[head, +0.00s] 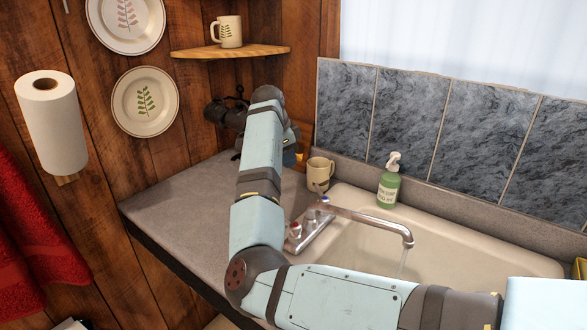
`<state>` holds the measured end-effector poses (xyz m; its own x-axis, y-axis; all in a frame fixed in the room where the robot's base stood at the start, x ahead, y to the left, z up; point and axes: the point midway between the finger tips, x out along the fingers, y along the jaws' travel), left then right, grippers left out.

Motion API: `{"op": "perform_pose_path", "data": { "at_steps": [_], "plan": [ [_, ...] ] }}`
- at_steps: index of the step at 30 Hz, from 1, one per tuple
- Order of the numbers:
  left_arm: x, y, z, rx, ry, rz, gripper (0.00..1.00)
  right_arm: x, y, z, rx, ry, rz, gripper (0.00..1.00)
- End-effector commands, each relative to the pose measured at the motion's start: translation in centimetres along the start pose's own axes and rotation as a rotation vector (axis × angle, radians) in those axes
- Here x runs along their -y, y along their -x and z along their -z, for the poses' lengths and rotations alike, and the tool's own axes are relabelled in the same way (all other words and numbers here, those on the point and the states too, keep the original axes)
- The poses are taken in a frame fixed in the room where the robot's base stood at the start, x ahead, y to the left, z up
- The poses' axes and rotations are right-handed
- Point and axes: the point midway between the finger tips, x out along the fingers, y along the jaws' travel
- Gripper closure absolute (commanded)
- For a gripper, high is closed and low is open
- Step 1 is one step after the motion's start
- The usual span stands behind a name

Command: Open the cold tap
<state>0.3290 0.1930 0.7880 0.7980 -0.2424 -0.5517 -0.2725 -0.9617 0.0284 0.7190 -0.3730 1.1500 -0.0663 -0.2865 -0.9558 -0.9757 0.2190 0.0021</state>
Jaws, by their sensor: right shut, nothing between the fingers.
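The tap stands at the back left corner of the sink. Its cold handle (324,201) has a blue mark and its hot handle (296,230) has a red mark. The metal spout (365,220) reaches right over the basin, and a thin stream of water (403,264) falls from its end. My right arm comes in from the lower right and bends up in front of the counter. My right gripper (216,112) is dark, shut and empty, near the wall corner, up and left of the tap and apart from it. My arm partly hides it. My left gripper is out of view.
A mug (320,174) and a green soap bottle (389,183) stand behind the sink (455,243). The counter (185,207) is clear at left. A corner shelf (230,51) with a mug, wall plates and a paper roll (52,125) are at upper left.

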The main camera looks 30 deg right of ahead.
Motion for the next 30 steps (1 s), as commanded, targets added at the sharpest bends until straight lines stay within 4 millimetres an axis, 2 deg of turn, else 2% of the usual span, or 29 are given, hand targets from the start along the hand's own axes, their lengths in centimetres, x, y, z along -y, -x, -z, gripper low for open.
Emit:
{"op": "perform_pose_path", "data": {
  "at_steps": [12,15,21,30],
  "plan": [
    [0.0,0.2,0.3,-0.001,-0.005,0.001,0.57,0.0,-8.6,0.1,-0.001,0.002,-0.001,1.00],
    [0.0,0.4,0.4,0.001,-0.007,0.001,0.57,0.1,-9.3,1.6,-0.002,-0.002,0.002,1.00],
    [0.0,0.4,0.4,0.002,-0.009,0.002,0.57,0.0,-10.3,3.3,-0.001,0.000,0.002,1.00],
    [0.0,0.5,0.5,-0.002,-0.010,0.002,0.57,0.0,-10.5,3.6,0.000,0.001,0.003,1.00]
  ]
}}
